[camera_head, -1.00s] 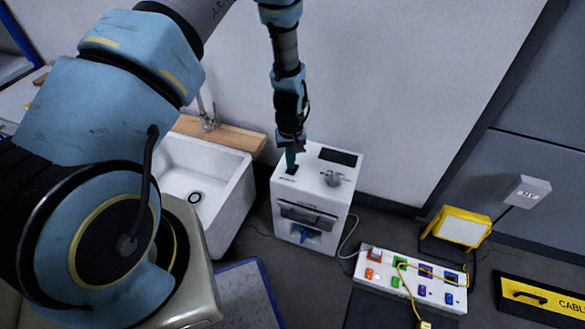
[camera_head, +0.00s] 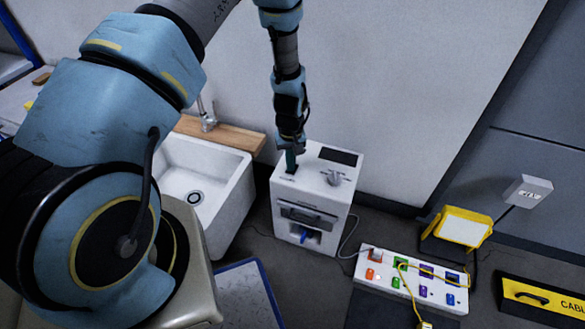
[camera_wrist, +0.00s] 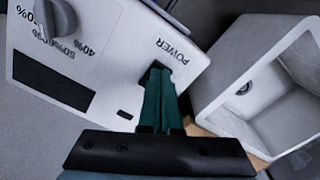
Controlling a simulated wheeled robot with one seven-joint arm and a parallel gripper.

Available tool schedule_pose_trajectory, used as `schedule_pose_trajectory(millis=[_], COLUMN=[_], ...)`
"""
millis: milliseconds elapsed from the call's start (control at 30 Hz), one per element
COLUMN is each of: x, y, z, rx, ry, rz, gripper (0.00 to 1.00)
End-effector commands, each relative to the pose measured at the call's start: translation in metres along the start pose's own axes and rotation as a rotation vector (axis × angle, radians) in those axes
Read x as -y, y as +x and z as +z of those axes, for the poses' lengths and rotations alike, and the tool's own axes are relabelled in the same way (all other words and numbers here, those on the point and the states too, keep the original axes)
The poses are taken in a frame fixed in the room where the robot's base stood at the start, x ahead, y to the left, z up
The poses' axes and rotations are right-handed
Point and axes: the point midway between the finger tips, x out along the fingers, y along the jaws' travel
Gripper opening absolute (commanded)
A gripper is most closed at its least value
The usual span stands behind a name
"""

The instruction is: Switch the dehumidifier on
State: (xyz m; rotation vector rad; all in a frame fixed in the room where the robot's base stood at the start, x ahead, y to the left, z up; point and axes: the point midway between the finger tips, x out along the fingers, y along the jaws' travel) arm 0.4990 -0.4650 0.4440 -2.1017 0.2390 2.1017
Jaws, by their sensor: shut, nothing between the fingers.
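The dehumidifier (camera_head: 318,198) is a white box standing on the floor beside the sink. Its top (camera_wrist: 112,52) shows in the wrist view, with a grey dial (camera_wrist: 54,18) near percentage marks, a dark display (camera_wrist: 52,80) and the word POWER. My gripper (camera_head: 291,168) is over the left part of that top. In the wrist view my gripper (camera_wrist: 157,72) is shut, its green fingertips at a dark switch beside the word POWER. The fingers hide most of the switch, so its position cannot be told. The display looks dark.
A white sink (camera_head: 195,185) with a wooden ledge stands left of the dehumidifier. A power strip (camera_head: 410,281) with coloured switches lies to the right, near a yellow work lamp (camera_head: 458,230) and a wall socket (camera_head: 528,190). A white cable runs from the dehumidifier toward the strip.

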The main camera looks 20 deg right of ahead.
Motion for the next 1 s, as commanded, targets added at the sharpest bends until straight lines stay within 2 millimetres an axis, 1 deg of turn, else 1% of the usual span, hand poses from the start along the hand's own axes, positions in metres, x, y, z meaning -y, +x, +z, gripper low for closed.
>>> schedule_pose_trajectory(millis=[400, 533, 667, 1000], x=[0.0, 0.0, 0.0, 0.0], y=[0.007, 0.004, -0.004, -0.03], z=[0.0, 0.0, 0.0, 0.0], rx=[0.0, -0.001, -0.001, 0.0], ry=[0.0, 0.0, 0.0, 0.001], rz=[0.0, 0.0, 0.0, 0.0], gripper=[0.0, 0.0, 0.0, 0.0])
